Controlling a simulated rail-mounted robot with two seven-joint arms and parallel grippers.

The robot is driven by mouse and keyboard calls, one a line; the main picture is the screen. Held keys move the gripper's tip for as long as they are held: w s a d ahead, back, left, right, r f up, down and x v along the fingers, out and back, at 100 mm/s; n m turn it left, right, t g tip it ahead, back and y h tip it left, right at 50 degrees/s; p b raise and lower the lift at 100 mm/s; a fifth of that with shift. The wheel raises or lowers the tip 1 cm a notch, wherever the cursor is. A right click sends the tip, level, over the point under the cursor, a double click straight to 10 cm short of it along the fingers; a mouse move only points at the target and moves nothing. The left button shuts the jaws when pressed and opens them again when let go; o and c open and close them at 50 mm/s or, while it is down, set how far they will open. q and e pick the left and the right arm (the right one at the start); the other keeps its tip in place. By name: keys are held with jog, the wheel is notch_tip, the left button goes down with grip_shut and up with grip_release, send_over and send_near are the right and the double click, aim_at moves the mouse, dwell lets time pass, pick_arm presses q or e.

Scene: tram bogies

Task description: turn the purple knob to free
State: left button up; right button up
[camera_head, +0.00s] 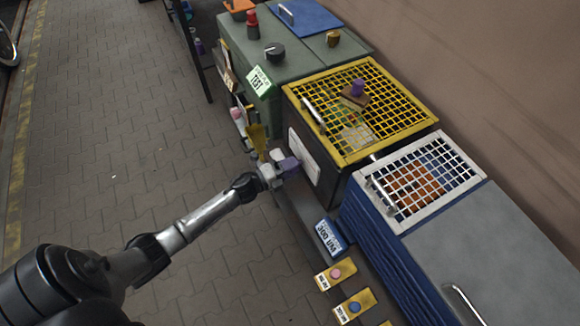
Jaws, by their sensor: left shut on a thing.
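A purple knob (291,164) sits at the front of the dark cabinet with the yellow mesh lid. My left gripper (280,166) reaches it from the left and is shut on it. The fingers hide part of the knob, and its pointer or marking cannot be made out. My right gripper is not in view.
The yellow mesh lid (379,143) shows a brown block with a purple top (357,88). A green cabinet (292,66) with a black knob (275,52) stands behind. A blue cabinet with a white mesh (440,160) stands in front. The paved floor at left is clear.

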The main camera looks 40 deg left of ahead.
pick_arm(q)
jog(key=o, duration=0.9)
jog(key=shift+p+v, duration=1)
jog(key=shift+v, duration=5.9)
